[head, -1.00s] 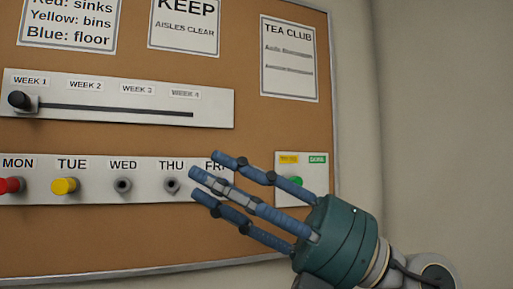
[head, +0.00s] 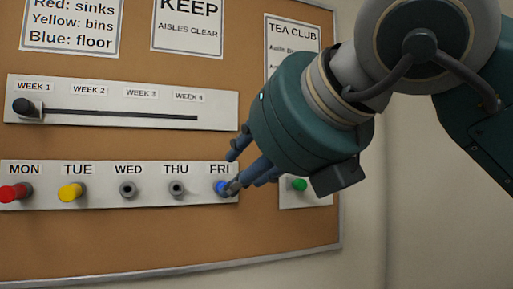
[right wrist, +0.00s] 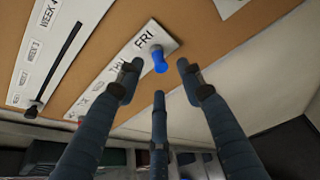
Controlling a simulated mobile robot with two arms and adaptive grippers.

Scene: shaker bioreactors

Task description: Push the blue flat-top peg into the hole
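The blue flat-top peg (head: 220,188) sticks out of the day strip (head: 105,194) under the FRI label. It also shows in the right wrist view (right wrist: 159,63), standing out from its grey socket. My right gripper (head: 233,170) reaches in from the upper right, its fingers beside the peg and partly in front of it. In the right wrist view its three fingers (right wrist: 158,78) are spread, with the blue peg between and beyond the tips. I see no clear grip on the peg. My left gripper is not in view.
A red peg (head: 15,192) sits under MON and a yellow peg (head: 71,192) under TUE. The WED socket (head: 128,188) and THU socket (head: 176,188) hold no peg. A slider panel (head: 120,105) is above. A green button (head: 299,184) is right of the strip.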

